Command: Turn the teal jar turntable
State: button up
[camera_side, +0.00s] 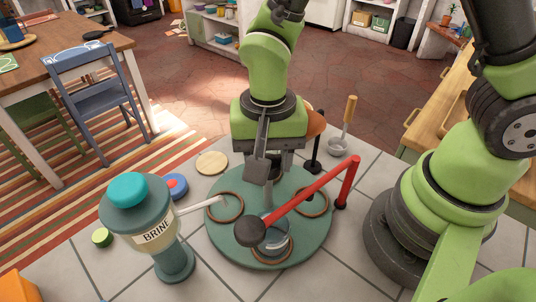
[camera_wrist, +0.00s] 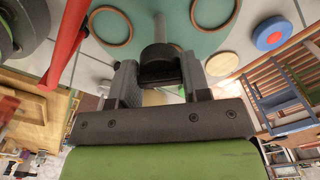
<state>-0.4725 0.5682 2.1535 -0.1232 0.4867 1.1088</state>
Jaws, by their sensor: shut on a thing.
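The teal turntable (camera_side: 235,240) lies flat on the tiled counter. It also shows in the wrist view (camera_wrist: 205,42). My gripper (camera_side: 262,168) is over the turntable's far part, pointing down. In the wrist view my gripper (camera_wrist: 158,75) is shut on a black knob (camera_wrist: 158,56) with a grey shaft (camera_wrist: 160,28) running toward the turntable. In the side view my gripper hides the knob.
A BRINE dispenser (camera_side: 147,232) stands at left, its pale spout reaching over the turntable. A red arm (camera_side: 310,189) with a black ball (camera_side: 250,231) crosses above it from a red post (camera_side: 347,182). A black post (camera_side: 316,145) and a wooden-handled tool (camera_side: 349,112) stand behind.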

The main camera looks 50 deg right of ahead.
jog(key=shift+m, duration=4.6)
jog(key=o, duration=1)
jog(key=shift+r, duration=0.1)
notch_tip(320, 180, up, 10)
jog(key=shift+f, duration=0.1)
